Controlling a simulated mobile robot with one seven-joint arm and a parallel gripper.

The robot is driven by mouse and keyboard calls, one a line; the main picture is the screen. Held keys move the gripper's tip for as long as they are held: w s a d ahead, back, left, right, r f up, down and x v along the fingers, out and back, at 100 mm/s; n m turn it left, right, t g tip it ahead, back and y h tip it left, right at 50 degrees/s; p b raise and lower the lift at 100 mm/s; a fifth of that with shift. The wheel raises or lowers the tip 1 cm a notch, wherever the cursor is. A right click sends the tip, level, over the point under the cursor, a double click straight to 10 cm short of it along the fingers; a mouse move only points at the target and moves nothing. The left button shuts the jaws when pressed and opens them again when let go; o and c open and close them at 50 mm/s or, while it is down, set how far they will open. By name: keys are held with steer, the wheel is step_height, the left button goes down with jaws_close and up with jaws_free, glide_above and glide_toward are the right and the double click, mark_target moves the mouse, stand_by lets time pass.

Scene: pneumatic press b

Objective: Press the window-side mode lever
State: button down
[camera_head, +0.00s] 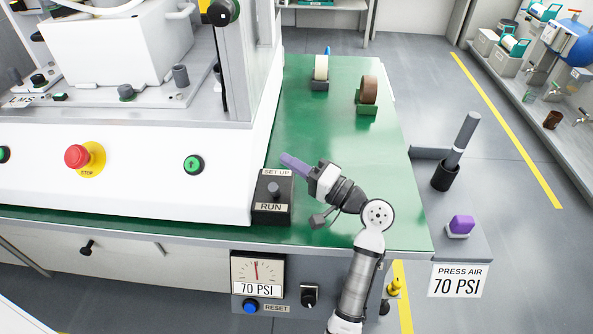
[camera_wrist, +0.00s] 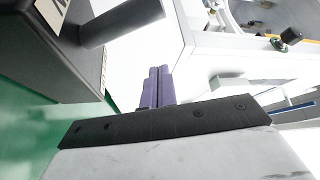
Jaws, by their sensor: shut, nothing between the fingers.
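The mode lever (camera_head: 275,190) is a short dark grey stub on a black box (camera_head: 256,212) marked SET UP above and RUN below. The box stands at the press's front right corner on the green bench top. In the wrist view the lever (camera_wrist: 124,24) is a grey cylinder sticking out of the box (camera_wrist: 50,45) at upper left. My gripper (camera_head: 284,157) has purple fingers, shut and empty, just beyond the SET UP end of the box in the head view. The fingers (camera_wrist: 157,70) also show in the wrist view, apart from the lever.
The white press (camera_head: 130,185) with a red stop button (camera_head: 77,156) stands close left of my gripper. Two tape rolls on holders sit farther back on the green bench (camera_head: 325,130). A grey handle (camera_head: 462,140) and purple button (camera_head: 461,224) are at right.

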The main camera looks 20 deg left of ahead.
steer(key=b+v, duration=0.2)
steer(key=v, duration=0.7)
steer(key=shift+w+d+f, duration=0.35)
steer(key=shift+d+f, duration=0.05)
